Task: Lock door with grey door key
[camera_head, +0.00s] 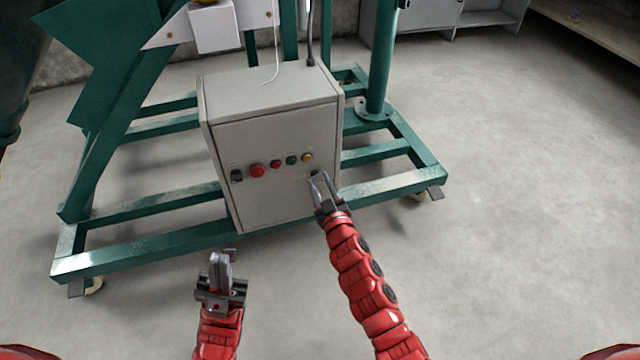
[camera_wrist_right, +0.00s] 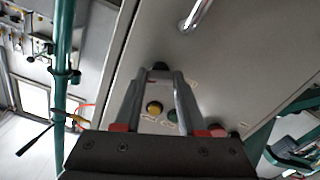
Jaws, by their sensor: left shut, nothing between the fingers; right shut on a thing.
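A light grey control cabinet (camera_head: 272,205) stands on a green frame, with its front door (camera_head: 270,150) looking closed. My right gripper (camera_head: 317,178) is at the right side of this door, below the row of buttons. Its fingers are shut on a small dark piece, the grey door key, mostly hidden between the tips; in the right wrist view the fingertips (camera_wrist_right: 160,72) meet at the panel around it. I cannot tell how deep the key sits or how it is turned. My left gripper (camera_head: 220,268) is shut and empty, low in front of the cabinet and apart from it.
Red, green and yellow buttons (camera_head: 307,157) and a dark switch (camera_head: 236,175) sit on the door. The green frame's front beam (camera_head: 160,245) runs below the cabinet. Grey floor (camera_head: 520,200) is clear to the right.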

